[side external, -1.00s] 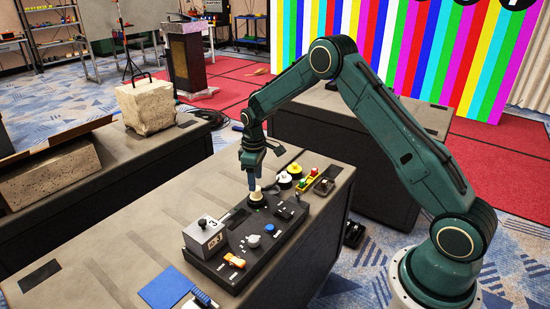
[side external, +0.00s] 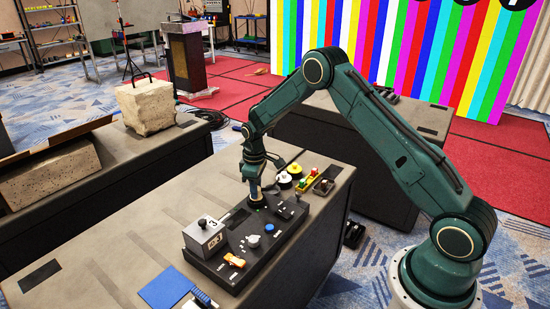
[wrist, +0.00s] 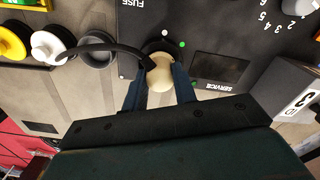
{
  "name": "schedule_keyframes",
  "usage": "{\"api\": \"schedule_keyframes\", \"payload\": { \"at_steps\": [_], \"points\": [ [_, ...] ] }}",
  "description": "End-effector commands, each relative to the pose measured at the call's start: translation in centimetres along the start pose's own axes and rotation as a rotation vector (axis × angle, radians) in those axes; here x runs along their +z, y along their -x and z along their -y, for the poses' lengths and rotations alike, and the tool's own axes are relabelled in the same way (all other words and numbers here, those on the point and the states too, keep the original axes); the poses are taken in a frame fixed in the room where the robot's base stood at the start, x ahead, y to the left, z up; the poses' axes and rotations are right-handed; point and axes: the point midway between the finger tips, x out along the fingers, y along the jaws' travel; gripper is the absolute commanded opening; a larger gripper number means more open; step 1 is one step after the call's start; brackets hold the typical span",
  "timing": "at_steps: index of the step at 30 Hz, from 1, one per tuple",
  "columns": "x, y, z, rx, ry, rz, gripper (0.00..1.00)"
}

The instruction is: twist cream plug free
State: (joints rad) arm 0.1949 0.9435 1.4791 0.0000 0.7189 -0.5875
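The cream plug (wrist: 159,72) sits in the black panel (wrist: 225,35), beside the word FUSE, in the wrist view. My gripper (wrist: 160,78) is down over it, with one blue finger on each side. The fingers lie close along the plug's sides; whether they press on it is not clear. In the side view my gripper (side external: 254,202) points down at the panel's far end and mostly hides the plug.
A grey box marked 3 (side external: 206,238), an orange lever (side external: 234,260) and a blue button (side external: 269,229) stand on the panel. White (wrist: 47,46) and yellow (wrist: 12,45) round parts lie beside it.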

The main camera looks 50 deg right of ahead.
Motion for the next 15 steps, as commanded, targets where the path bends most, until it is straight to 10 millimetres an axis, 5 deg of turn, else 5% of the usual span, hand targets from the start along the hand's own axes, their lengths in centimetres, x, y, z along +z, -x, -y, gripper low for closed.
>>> {"api": "schedule_keyframes", "payload": {
  "at_steps": [3,15],
  "points": [
    [0.00,0.02,0.00,0.000,0.000,0.000,0.07],
    [0.00,0.03,0.00,0.000,0.025,0.000,0.07]
  ]
}}
